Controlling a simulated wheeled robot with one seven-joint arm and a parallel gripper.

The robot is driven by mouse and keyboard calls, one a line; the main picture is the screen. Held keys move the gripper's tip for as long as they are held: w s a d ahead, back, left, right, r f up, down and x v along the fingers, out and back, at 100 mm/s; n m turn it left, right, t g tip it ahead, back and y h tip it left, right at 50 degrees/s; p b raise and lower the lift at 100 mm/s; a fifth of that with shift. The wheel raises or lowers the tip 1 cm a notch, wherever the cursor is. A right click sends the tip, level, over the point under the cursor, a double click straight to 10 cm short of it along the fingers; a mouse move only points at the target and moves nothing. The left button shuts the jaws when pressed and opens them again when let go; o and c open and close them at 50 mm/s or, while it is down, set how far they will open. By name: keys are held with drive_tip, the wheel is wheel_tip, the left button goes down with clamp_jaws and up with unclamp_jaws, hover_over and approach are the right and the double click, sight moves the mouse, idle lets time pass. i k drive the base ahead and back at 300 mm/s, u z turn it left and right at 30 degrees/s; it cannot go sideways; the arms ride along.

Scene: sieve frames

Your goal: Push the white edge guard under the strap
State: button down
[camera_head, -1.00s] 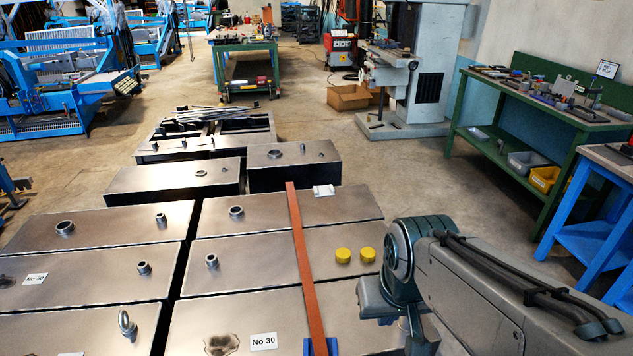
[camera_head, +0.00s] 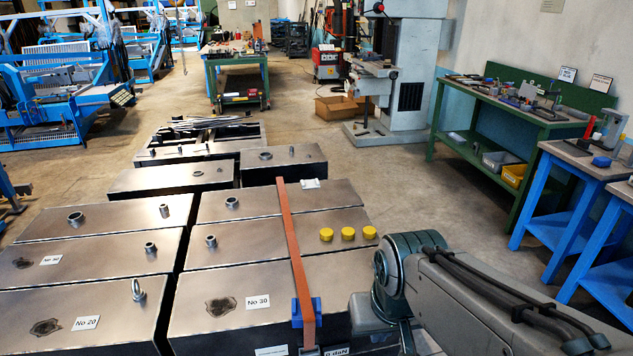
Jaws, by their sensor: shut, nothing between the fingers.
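The white edge guard (camera_head: 311,184) lies on the far right steel box, near its far edge. It is just right of the orange-brown strap (camera_head: 291,225), with a small gap between them. The strap runs lengthwise over the right-hand row of boxes, from the far edge to the near edge. At the near edge a blue edge guard (camera_head: 308,312) sits under the strap. My arm comes in from the lower right and bends down near the closest box. My gripper is out of view, below the frame or hidden by the arm.
Three yellow caps (camera_head: 348,233) stand right of the strap. Metal stubs and a ring bolt (camera_head: 138,290) stick up from the boxes. A dark gap divides the left and right rows. Open floor lies right of the boxes, before the green bench (camera_head: 500,110).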

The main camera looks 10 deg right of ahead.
sight(307, 184)
drive_tip(key=k, duration=1)
drive_tip(key=z, duration=1.25)
drive_tip(key=i, duration=5.75)
drive_tip(key=u, duration=3.65)
